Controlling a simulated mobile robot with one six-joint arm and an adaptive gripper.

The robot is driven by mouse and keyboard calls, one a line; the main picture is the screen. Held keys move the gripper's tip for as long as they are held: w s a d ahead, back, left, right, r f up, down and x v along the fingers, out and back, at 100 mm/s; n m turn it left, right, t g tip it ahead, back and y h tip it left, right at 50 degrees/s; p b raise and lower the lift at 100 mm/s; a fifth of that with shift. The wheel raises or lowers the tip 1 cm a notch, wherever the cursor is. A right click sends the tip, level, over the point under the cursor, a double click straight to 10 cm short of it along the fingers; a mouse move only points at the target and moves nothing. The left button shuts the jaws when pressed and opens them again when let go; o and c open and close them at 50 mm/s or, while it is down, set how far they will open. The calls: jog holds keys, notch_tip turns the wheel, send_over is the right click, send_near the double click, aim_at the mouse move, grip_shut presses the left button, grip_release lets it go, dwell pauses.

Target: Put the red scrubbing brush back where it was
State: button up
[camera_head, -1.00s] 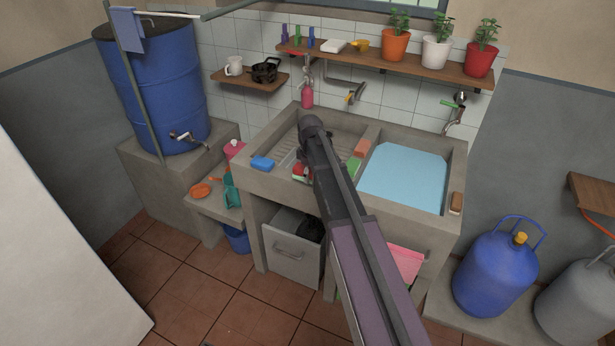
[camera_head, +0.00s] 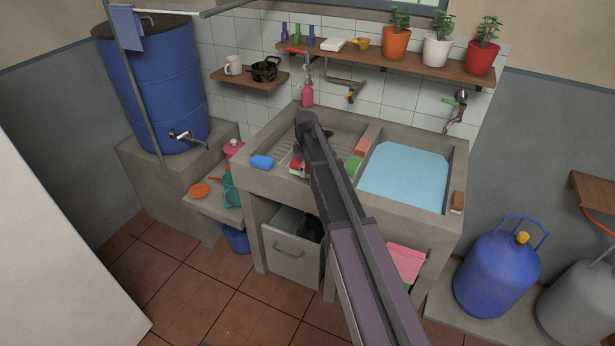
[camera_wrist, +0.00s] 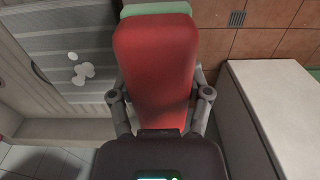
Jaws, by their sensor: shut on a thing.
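The red scrubbing brush (camera_wrist: 155,65) fills the middle of the wrist view, with a pale green strip along its far end. My gripper (camera_wrist: 160,112) is shut on it, with one finger on each side. In the head view the brush (camera_head: 295,164) shows as a small red and green patch beside my arm, over the ribbed left side of the concrete sink (camera_head: 283,140). My arm hides most of my gripper there. I cannot tell how high the brush is above the ribs.
A blue sponge (camera_head: 262,162) lies on the sink's left rim. A green block (camera_head: 354,166) and an orange-red block (camera_head: 362,147) are near the divider. The right basin (camera_head: 403,178) holds water. A wall shelf (camera_head: 400,66) carries plant pots and small items.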

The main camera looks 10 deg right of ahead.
jog(key=shift+f+b, duration=0.85)
jog(key=shift+f, duration=0.35)
jog(key=shift+f, duration=0.2)
jog(key=o, duration=1.1)
jog(key=shift+r, duration=0.1)
jog(key=shift+r, duration=0.2)
notch_tip(320, 180, up, 12)
jog(key=p, duration=1.2)
jog(key=shift+s, duration=0.15)
jog(key=s+m, duration=0.3)
jog(key=s, duration=0.6)
jog(key=s+m, duration=0.4)
jog(key=s, duration=0.6)
jog(key=s+m, duration=0.3)
jog(key=s, duration=0.6)
jog(key=shift+s+d+m, duration=0.15)
jog(key=shift+s+m, duration=0.2)
jog(key=shift+m, duration=0.05)
